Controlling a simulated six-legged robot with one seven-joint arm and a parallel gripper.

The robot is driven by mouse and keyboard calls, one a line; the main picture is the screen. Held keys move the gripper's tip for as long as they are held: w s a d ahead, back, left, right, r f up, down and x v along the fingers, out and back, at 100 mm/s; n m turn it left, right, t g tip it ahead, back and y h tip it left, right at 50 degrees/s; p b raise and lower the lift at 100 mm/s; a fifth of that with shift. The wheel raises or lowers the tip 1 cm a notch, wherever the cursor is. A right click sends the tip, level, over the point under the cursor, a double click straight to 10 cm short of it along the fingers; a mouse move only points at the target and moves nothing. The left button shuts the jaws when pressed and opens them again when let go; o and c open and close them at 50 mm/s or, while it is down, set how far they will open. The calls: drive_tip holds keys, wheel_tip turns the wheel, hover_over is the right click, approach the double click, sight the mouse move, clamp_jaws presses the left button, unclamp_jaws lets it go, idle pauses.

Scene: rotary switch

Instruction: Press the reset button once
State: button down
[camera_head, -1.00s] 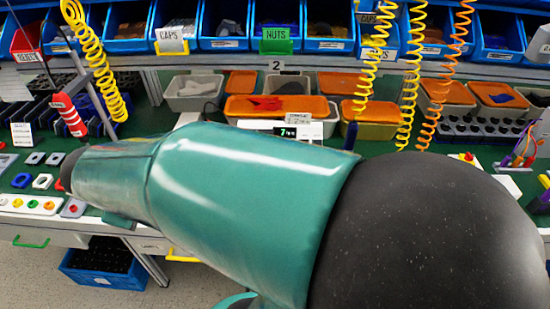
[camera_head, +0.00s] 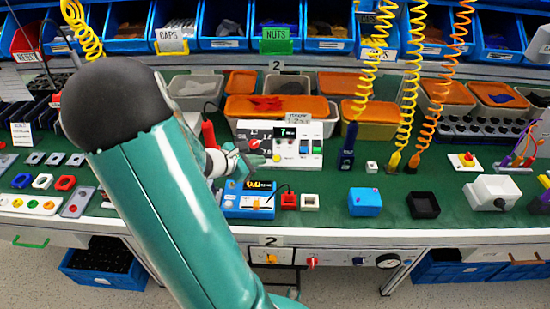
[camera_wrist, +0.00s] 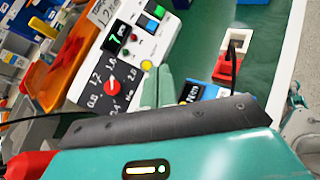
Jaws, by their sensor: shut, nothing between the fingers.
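A white control panel (camera_head: 245,127) stands on the green bench, with a red rotary knob (camera_head: 254,143) on a dark numbered dial, a small display (camera_head: 287,132) and a round yellow button (camera_head: 276,157). In the wrist view the yellow button (camera_wrist: 146,65) sits just beyond my fingertips, and the knob (camera_wrist: 112,86) lies to their left. I cannot read which button is marked reset. My gripper (camera_head: 262,160) is shut and empty, close to the panel's lower front; its fingertips also show in the wrist view (camera_wrist: 157,72). I cannot tell whether they touch the panel.
A blue meter (camera_head: 248,200) with a lit display sits below my gripper. A blue box (camera_head: 365,202) and a black box (camera_head: 423,205) are further right. Orange-lidded bins (camera_head: 245,106) stand behind.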

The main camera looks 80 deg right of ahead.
sight(277, 158)
drive_tip(key=s+d, duration=0.1)
drive_tip(key=s+d+f+n, duration=0.1)
drive_tip(key=s+d+n+h, duration=0.1)
drive_tip(key=shift+s+d+f+g, duration=0.15)
drive_tip(key=shift+s+f+g, duration=0.15)
drive_tip(key=shift+g, duration=0.1)
drive_tip(key=shift+w+d+f, duration=0.25)
drive_tip(key=shift+d+f, duration=0.75)
drive_tip(key=shift+f, duration=0.05)
drive_tip(key=shift+w+d+f, duration=0.2)
drive_tip(key=shift+d+f, duration=0.85)
drive_tip(key=shift+w+d+f, duration=0.25)
drive_tip(key=shift+d+f, duration=0.75)
drive_tip(key=shift+f, duration=0.05)
drive_tip(key=shift+d+f, duration=0.3)
drive_tip(key=shift+w+d+f, duration=0.15)
drive_tip(key=shift+d+f, duration=0.1)
drive_tip(key=shift+d, duration=0.05)
idle(0.5)
drive_tip(key=shift+a+r, duration=0.6)
